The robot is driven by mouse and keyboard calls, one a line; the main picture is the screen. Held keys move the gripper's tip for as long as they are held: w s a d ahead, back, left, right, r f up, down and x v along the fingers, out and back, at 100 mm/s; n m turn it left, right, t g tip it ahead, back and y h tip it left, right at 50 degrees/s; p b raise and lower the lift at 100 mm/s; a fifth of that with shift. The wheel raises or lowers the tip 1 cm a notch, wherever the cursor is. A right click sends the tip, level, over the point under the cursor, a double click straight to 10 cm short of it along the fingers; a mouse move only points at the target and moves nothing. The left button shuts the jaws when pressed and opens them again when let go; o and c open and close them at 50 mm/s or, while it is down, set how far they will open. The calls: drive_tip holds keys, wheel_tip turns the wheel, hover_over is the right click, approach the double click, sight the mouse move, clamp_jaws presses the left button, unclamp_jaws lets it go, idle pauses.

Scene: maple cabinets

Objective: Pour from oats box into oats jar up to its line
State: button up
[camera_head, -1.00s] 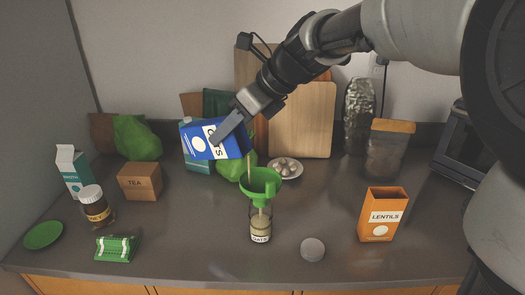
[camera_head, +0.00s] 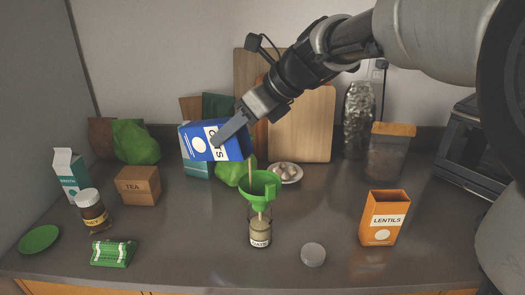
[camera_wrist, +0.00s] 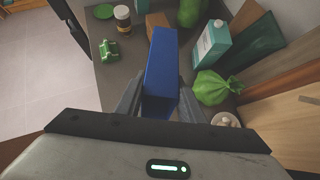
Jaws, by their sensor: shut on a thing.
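My gripper (camera_head: 229,128) is shut on the blue oats box (camera_head: 203,146) and holds it tilted above the counter. The box also shows between the fingers in the wrist view (camera_wrist: 161,70). A thin stream of oats (camera_head: 252,165) falls from the box's lower right corner into a green funnel (camera_head: 261,184). The funnel sits in the mouth of the glass oats jar (camera_head: 260,228). A stream also shows below the funnel inside the jar, and pale oats lie in its lower part. The jar's fill line is too small to make out.
A grey lid (camera_head: 313,254) lies right of the jar, and an orange lentils box (camera_head: 383,218) stands farther right. A tea box (camera_head: 138,185), a honey jar (camera_head: 92,211) and a green packet (camera_head: 114,253) are on the left. Cutting boards (camera_head: 303,123) lean behind.

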drive_tip(key=shift+s+d+r+t+y+b, duration=0.15)
drive_tip(key=shift+d+y+b, duration=0.15)
drive_tip(key=shift+b, duration=0.3)
drive_tip(key=shift+s+d+r+t+y+b, duration=0.1)
drive_tip(key=shift+s+d+t+y+b, duration=0.1)
drive_tip(key=shift+d+b, duration=0.3)
idle(1.2)
